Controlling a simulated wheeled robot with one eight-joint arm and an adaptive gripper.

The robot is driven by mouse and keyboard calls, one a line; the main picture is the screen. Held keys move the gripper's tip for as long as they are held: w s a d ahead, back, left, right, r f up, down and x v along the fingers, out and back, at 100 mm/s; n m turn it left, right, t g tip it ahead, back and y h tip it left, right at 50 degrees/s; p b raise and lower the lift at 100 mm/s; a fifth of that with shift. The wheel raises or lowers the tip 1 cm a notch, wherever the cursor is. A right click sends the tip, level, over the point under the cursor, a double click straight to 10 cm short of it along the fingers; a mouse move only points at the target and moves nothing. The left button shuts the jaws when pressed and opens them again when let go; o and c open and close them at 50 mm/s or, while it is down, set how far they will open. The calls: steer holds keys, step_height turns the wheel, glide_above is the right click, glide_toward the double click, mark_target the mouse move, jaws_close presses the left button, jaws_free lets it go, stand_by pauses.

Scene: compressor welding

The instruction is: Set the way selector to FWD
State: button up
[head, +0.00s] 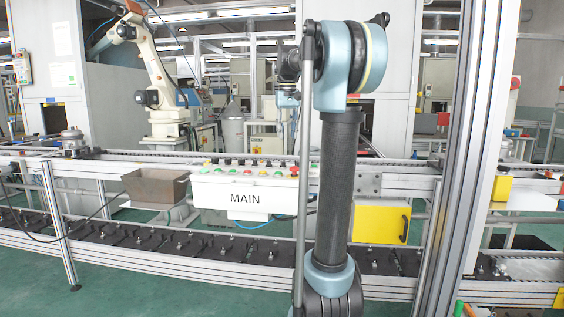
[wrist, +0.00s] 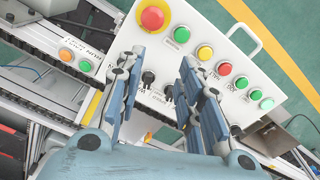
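The white control panel marked MAIN (head: 243,196) stands in front of the conveyor in the head view. The panel also fills much of the wrist view (wrist: 215,42). Two black selector knobs show there, one at the left (wrist: 147,77) and one at the right (wrist: 168,92). Their labels are too small or covered to read, so I cannot tell which is the way selector or where it points. My gripper (wrist: 161,62) is over the panel, its two fingers apart on either side of the knobs. Nothing is held between them. Contact with the panel cannot be told.
A red emergency button (wrist: 153,18) sits near the fingertips. Green, red and yellow buttons, such as the yellow one (wrist: 204,53), line the panel's edge beside a white handle (wrist: 240,20). A small box with orange and green buttons (wrist: 75,60) lies left. A brown bin (head: 156,186) stands beside the panel.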

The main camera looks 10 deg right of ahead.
step_height(320, 180, up, 4)
glide_above(283, 164)
steer(key=w, duration=0.1)
steer(key=f, duration=1.7)
steer(key=shift+w+d, duration=0.15)
steer(key=shift+w, duration=0.05)
jaws_close()
